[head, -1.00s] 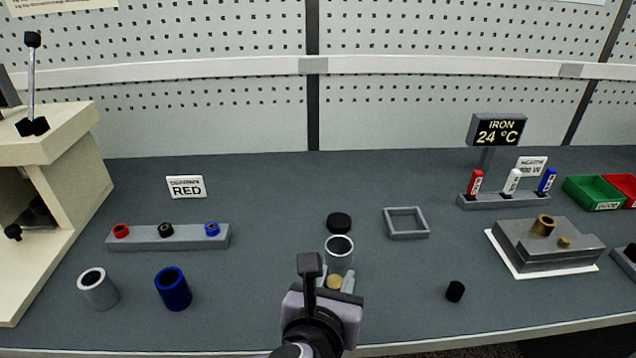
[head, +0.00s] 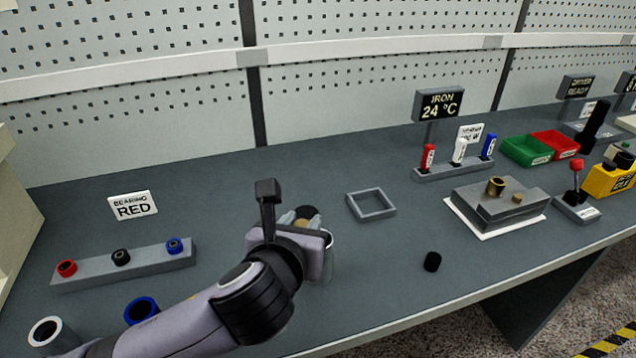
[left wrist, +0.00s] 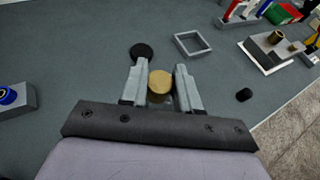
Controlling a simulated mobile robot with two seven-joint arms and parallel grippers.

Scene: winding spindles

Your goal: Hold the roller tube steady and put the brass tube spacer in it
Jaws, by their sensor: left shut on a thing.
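My left gripper (left wrist: 161,80) is shut on a short brass piece, the brass tube spacer (left wrist: 160,82), which shows between its fingers in the left wrist view. In the head view the gripper (head: 302,224) reaches in from the left, and its hand hides most of what it holds. A grey, shiny-walled roller tube (head: 329,250) shows in part at the hand's right side. Whether the spacer is above, beside or in this tube is hidden. My right gripper is not in view.
A black disc (left wrist: 142,51) lies just beyond the fingers. A square grey frame (head: 371,205) and a small black cylinder (head: 432,261) lie to the right. A grey block with brass parts (head: 500,205) stands farther right. Grey (head: 46,332) and blue (head: 141,310) tubes stand at left.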

